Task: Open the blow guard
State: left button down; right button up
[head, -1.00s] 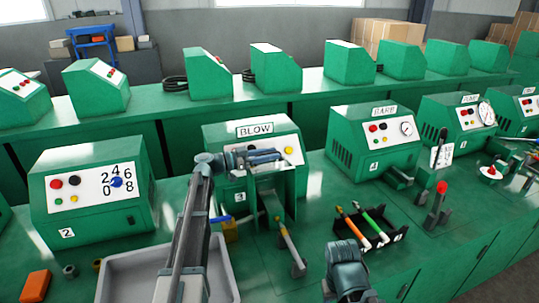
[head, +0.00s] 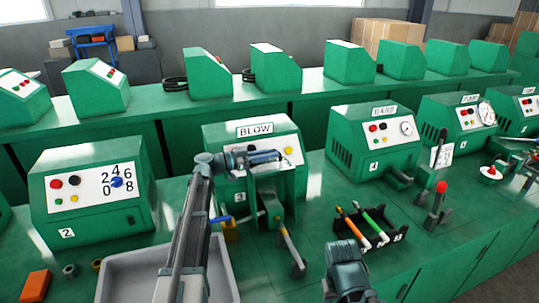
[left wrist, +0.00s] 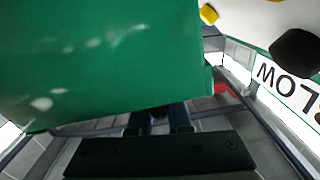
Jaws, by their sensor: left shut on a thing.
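The BLOW machine (head: 222,140) is a green box with a name plate and buttons, in the middle of the head view. Its green blow guard (head: 268,190) stands at the machine's front, below my left gripper (head: 268,156). My left gripper is shut on the guard's upper edge. In the left wrist view the guard's green panel (left wrist: 100,60) fills the upper left, and the gripper's fingers (left wrist: 160,118) meet its edge. The panel hides much of what is behind it. Of my right arm only a dark link shows at the bottom of the head view; its gripper is not visible.
A grey tray (head: 112,285) lies under my left arm. A lever (head: 290,250) stands in front of the guard. A black holder (head: 392,232) with orange and green-handled tools is to the right. Machine 2 (head: 90,190) and the BARB machine (head: 375,140) flank the BLOW machine.

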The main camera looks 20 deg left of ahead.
aim_at(275, 170)
dwell(0.5)
pick_arm(q)
jog(key=shift+m, duration=0.7)
jog(key=s+d, duration=0.1)
jog(key=s+d+r+p, duration=0.1)
jog(key=s, duration=0.1)
jog(key=s+d, duration=0.1)
jog(key=s, duration=0.1)
jog(key=shift+d+r+p, duration=0.2)
jog(key=shift+r+p, duration=0.1)
jog(key=shift+r, duration=0.05)
jog(key=c, duration=0.9)
grip_release()
jog(key=shift+a, duration=0.15)
jog(key=v, duration=1.3)
jog(key=shift+s+a, duration=0.25)
